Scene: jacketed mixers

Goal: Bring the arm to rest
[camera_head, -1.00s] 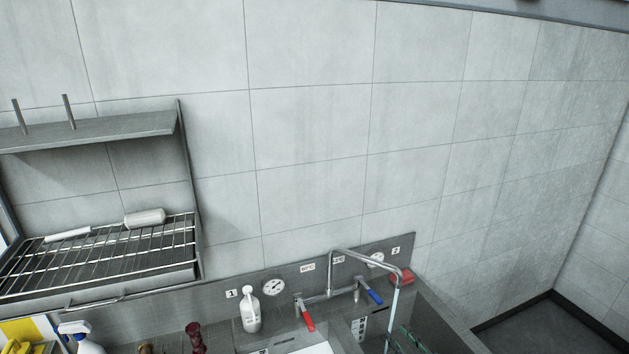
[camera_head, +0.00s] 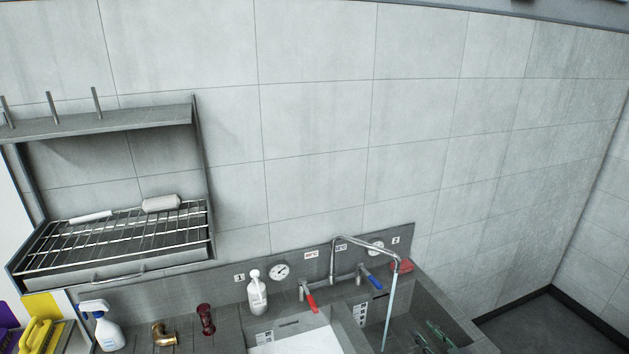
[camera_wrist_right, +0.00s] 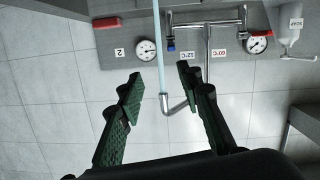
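My right gripper (camera_head: 432,338) shows at the bottom right of the head view, its green fingers over or in the right sink basin. In the right wrist view the gripper (camera_wrist_right: 160,84) has its two green fingers spread apart, with nothing held between them. The water stream (camera_wrist_right: 157,45) and curved spout show in the gap beyond the fingers; I cannot tell the distance. My left gripper is not in view.
The running faucet (camera_head: 366,240) with red and blue handles stands left of my right gripper. A red block (camera_head: 402,265) sits behind the basin. A white soap bottle (camera_head: 257,293), a spray bottle (camera_head: 104,325) and a wire rack (camera_head: 115,240) are further left.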

